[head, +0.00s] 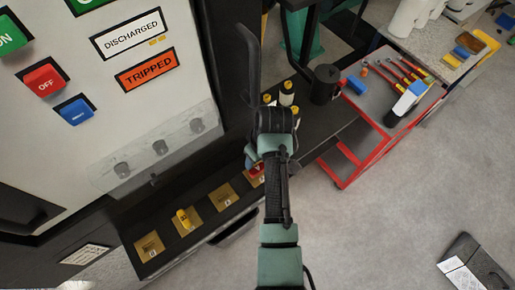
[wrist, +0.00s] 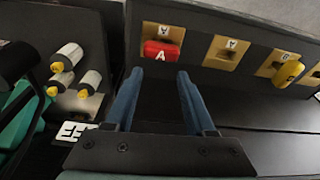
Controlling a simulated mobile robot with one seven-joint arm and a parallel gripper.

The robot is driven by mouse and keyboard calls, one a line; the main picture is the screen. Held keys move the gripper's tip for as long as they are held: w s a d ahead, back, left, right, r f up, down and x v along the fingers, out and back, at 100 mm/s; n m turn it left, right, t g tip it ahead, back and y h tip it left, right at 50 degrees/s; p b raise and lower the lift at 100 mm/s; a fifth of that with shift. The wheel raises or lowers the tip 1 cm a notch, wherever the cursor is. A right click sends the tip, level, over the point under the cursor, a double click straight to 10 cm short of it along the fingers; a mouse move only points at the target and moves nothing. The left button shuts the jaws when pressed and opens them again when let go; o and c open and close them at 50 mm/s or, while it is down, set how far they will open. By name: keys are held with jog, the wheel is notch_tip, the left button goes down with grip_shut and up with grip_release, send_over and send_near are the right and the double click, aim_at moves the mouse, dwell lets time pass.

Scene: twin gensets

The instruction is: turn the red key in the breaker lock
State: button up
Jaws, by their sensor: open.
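The red key (wrist: 163,52), marked A, sits on a brass plate (wrist: 156,32) on the dark ledge in the wrist view. In the head view the red key (head: 256,171) shows only in part behind my arm. My gripper (wrist: 159,73) is open, its two blue fingers apart and pointing toward the key, with nothing between them. In the head view my gripper (head: 249,161) is mostly hidden.
A yellow key (head: 184,217) sits on another brass plate along the ledge. White bottles with yellow tips (wrist: 69,55) stand left of the key. The cabinet (head: 130,90) has red and blue buttons and a TRIPPED sign. A red tool cart (head: 345,152) stands right; grey floor is open.

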jog(key=shift+s+n+b, duration=0.3)
jog(key=shift+n+b, duration=0.1)
jog(key=shift+n, duration=0.2)
jog(key=shift+d+n+b, duration=0.1)
jog(key=shift+n+b, duration=0.35)
jog(key=shift+n, duration=0.15)
jog(key=n, duration=0.1)
jog(key=n+b, duration=0.2)
jog(key=shift+w+f+g+y, duration=0.3)
jog(key=shift+w+g, duration=0.05)
jog(key=shift+g, duration=0.05)
jog(key=shift+w+n+b, duration=0.1)
jog(key=shift+n+b, duration=0.55)
jog(key=shift+n, duration=0.15)
jog(key=n+b, duration=0.2)
jog(key=n, duration=0.1)
jog(key=n+g+b, duration=0.1)
jog(key=shift+s+r+n, duration=0.15)
jog(key=shift+s+n, duration=0.15)
jog(key=shift+n, duration=0.1)
jog(key=n, duration=0.1)
jog(key=n+b, duration=0.1)
jog(key=n, duration=0.1)
jog(key=w+n+g+b, duration=0.1)
jog(key=shift+d+f, duration=0.3)
jog(key=shift+s+f+n+b, duration=0.1)
jog(key=shift+f+n+b, duration=0.1)
jog(key=shift+n+b, duration=0.5)
jog(key=shift+b+x, duration=1.05)
jog(key=shift+x, duration=1.3)
